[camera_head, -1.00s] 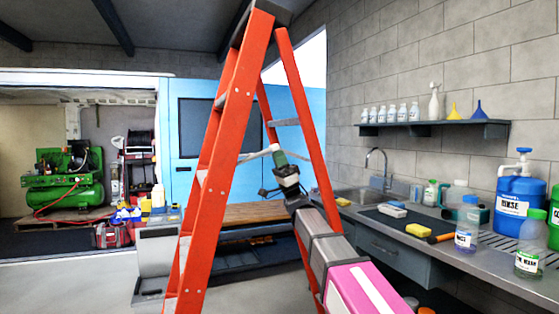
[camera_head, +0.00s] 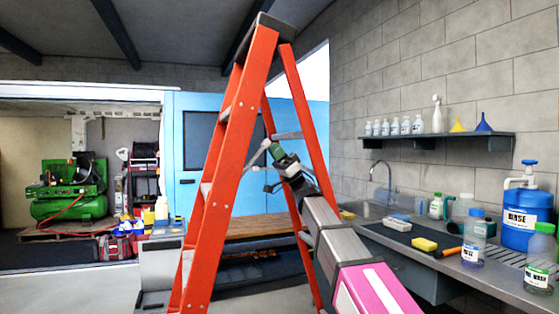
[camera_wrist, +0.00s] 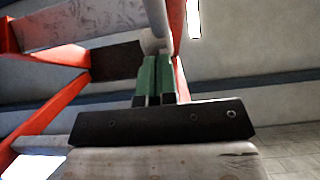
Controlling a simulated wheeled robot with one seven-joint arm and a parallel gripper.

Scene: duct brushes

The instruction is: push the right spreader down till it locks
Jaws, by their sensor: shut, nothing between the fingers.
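The orange stepladder (camera_head: 225,180) stands open in the middle of the head view. A grey spreader bar (camera_head: 257,154) slopes up from its front rail to a raised middle beside my fingertips, so it is bent upward, not straight. My gripper (camera_head: 275,149) is shut and empty, with its green fingers at that raised end. Whether they touch the bar I cannot tell. The far half of the spreader is mostly hidden behind my gripper. In the wrist view, the shut green fingers (camera_wrist: 155,77) point at a pale grey piece (camera_wrist: 155,44) between orange rails.
A sink counter with bottles, a sponge (camera_head: 424,244) and a blue rinse drum (camera_head: 527,215) runs along the right wall, under a shelf (camera_head: 440,140). A wooden bench (camera_head: 250,228) is behind the ladder. A green compressor (camera_head: 68,198) stands far left.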

